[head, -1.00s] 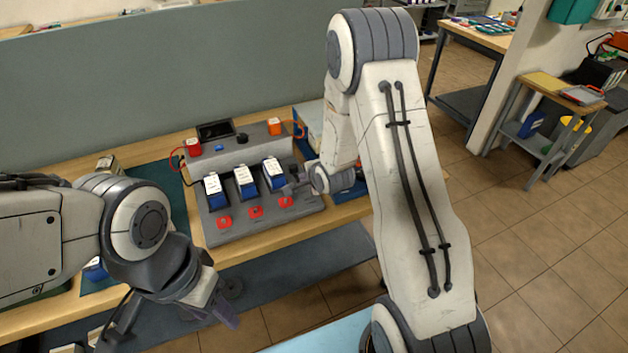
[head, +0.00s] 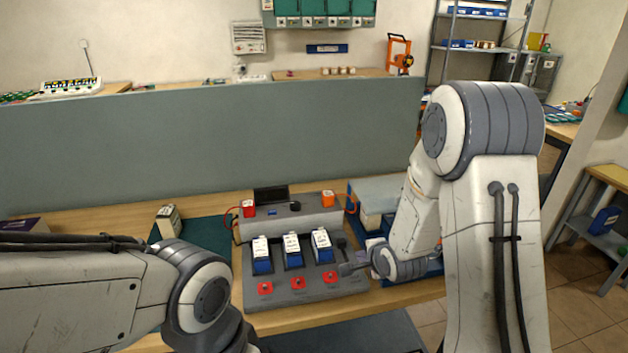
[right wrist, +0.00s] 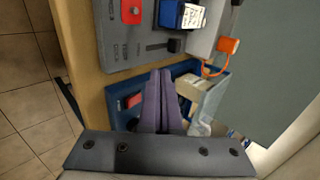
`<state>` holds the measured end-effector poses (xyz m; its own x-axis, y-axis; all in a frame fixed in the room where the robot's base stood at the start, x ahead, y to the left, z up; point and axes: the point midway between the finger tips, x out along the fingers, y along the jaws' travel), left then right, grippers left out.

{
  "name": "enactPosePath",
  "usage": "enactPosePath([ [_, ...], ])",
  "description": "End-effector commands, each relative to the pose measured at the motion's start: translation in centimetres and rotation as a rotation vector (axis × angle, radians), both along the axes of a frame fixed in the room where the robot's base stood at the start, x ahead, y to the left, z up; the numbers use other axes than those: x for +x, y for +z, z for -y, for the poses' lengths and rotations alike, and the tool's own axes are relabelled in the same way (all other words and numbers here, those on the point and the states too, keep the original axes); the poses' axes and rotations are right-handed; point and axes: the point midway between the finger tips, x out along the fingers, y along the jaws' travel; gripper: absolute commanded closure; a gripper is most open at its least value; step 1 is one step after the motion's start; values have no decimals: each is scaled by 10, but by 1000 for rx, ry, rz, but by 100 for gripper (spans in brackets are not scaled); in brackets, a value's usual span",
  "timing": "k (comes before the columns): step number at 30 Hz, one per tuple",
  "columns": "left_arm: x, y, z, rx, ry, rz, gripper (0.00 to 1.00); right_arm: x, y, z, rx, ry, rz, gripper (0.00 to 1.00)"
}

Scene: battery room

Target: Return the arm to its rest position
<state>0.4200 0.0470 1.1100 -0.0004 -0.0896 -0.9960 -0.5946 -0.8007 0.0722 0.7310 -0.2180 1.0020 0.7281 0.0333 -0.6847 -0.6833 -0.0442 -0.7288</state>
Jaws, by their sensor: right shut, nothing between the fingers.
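My right arm (head: 490,230) rises at the right of the head view, bent at its elbow, with its wrist (head: 392,262) low beside the right end of the grey charging station (head: 318,292). In the right wrist view, the purple fingers of my right gripper (right wrist: 158,82) are together with nothing between them. They are above the blue tray (right wrist: 117,97) beside the station, and whether they touch anything cannot be told. My left forearm (head: 90,290) comes in from the left; its gripper is below the picture.
The station holds three blue batteries with white labels (head: 292,250) above red buttons (head: 298,283). A red and an orange connector (head: 328,199) stand on its top. A grey partition (head: 210,145) stands behind the bench. Open floor (head: 580,290) lies at the right.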

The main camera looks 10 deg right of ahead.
Motion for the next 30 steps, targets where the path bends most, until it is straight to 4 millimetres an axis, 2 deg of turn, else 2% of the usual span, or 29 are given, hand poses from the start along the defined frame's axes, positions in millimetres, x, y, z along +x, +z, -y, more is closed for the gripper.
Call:
enactPosePath([
  [2, 0, 0, 0, 0, 0, 0, 50, -4, 7, -13, -48, 63, -19, 100],
  [5, 0, 0, 0, 0, 0, 0, 50, -20, 21, -46, -180, 238, -81, 100],
  [8, 0, 0, 0, 0, 0, 0, 50, -57, 39, -91, -361, 519, -168, 100],
  [9, 0, 0, 0, 0, 0, 0, 50, -77, 47, -108, -433, 650, -205, 100],
  [11, 0, 0, 0, 0, 0, 0, 50, -110, 58, -130, -534, 857, -252, 100],
  [12, 0, 0, 0, 0, 0, 0, 50, -135, 65, -143, -593, 999, -279, 100],
  [15, 0, 0, 0, 0, 0, 0, 50, -196, 82, -165, -708, 1343, -323, 100],
  [18, 0, 0, 0, 0, 0, 0, 50, -249, 94, -173, -780, 1642, -338, 100],
  [21, 0, 0, 0, 0, 0, 0, 50, -286, 103, -174, -816, 1856, -338, 100],
  [25, 0, 0, 0, 0, 0, 0, 50, -309, 108, -171, -832, 1995, -335, 100],
  [30, 0, 0, 0, 0, 0, 0, 50, -312, 108, -170, -833, 2016, -337, 100],
])
